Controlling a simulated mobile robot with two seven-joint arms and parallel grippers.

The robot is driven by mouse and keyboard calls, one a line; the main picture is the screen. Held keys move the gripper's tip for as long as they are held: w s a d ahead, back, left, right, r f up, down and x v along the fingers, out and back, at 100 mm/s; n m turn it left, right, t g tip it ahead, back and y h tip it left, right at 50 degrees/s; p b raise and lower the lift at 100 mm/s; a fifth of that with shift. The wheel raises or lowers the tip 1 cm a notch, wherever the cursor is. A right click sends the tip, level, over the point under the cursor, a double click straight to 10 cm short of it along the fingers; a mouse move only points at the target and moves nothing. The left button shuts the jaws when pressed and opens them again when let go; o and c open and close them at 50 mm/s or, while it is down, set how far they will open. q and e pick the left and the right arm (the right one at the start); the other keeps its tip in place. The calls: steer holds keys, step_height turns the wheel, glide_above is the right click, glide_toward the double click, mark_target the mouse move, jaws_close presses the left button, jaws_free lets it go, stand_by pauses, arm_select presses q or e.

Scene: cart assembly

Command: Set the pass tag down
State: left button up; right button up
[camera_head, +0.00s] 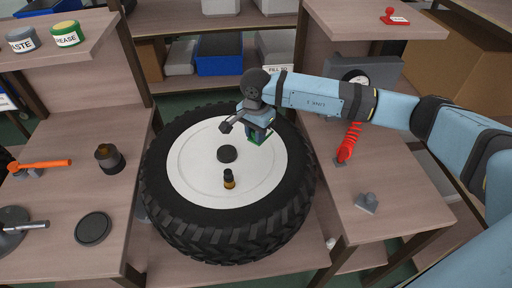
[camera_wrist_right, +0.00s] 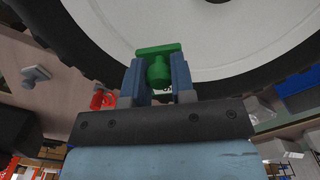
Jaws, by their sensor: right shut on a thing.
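My right gripper (camera_head: 260,130) comes in from the right, over the white disc of the big black tyre (camera_head: 215,250). It is shut on a green tag, the pass tag (camera_head: 254,141). In the right wrist view the pass tag (camera_wrist_right: 158,50) shows a flat green plate and a rounded green knob between the two blue-grey fingers (camera_wrist_right: 160,80). I cannot tell whether the tag touches the white disc (camera_head: 195,165). My left gripper is not in view.
A dark round cap (camera_head: 227,154) and a small dark-and-amber bottle (camera_head: 229,179) are on the white disc. A red tag (camera_head: 394,17) sits on the upper right shelf. A red coiled item (camera_head: 348,143) and a grey part (camera_head: 367,202) are on the right table.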

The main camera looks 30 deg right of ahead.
mark_target(256, 156)
step_height(256, 156, down, 3)
steer(key=shift+r, duration=0.2)
step_height(256, 156, down, 4)
steer(key=shift+f, duration=0.2)
steer(key=o, duration=0.9)
steer(key=shift+r, duration=0.1)
